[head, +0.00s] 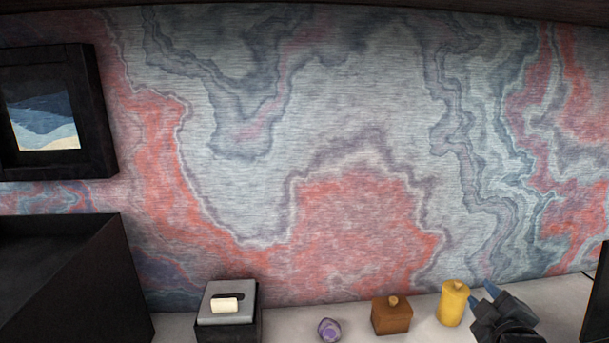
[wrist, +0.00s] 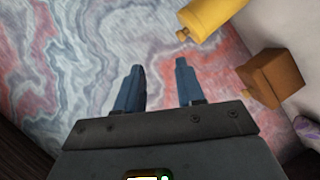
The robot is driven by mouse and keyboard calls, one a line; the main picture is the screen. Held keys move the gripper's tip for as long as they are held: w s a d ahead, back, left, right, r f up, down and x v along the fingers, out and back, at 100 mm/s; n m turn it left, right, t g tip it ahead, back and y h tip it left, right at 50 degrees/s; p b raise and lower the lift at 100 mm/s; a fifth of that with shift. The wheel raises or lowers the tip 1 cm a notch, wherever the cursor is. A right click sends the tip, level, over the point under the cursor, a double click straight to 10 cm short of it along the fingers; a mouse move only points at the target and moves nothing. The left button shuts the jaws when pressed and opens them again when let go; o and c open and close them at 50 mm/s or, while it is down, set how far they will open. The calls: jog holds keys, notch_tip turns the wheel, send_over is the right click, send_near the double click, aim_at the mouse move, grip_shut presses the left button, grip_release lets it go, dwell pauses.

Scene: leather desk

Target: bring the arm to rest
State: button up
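My gripper (head: 482,293) is at the lower right of the head view, in front of the desk's right part and just right of the yellow canister. In the wrist view its two blue fingers (wrist: 156,85) stand apart with nothing between them. Part of my arm is cut off by the bottom edge of the head view.
On the pale desk top (head: 360,322) stand a yellow canister (head: 452,304), a brown lidded box (head: 391,317), a purple ball-like thing (head: 329,330) and a grey-topped black box (head: 228,308) bearing a cream block (head: 224,305). A dark cabinet (head: 75,280) stands left; a dark panel (head: 598,300) right.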

jog(key=s+a+f+m+y+p, duration=0.1)
jog(key=s+a+f+m+p, duration=0.15)
jog(key=s+a, duration=0.7)
jog(key=s+a+f+m+y+p, duration=0.1)
jog(key=s+a+f+m, duration=0.15)
jog(key=s, duration=1.45)
jog(key=s+a+r+m+y, duration=0.1)
jog(key=s+r+m, duration=0.1)
jog(key=s+r, duration=0.4)
jog(key=s+a+r+m+p, duration=0.1)
jog(key=s+r, duration=0.5)
jog(key=s, duration=0.8)
jog(key=shift+s+a+r+m+y, duration=0.2)
jog(key=shift+a+m+y, duration=0.2)
jog(key=shift+m, duration=0.3)
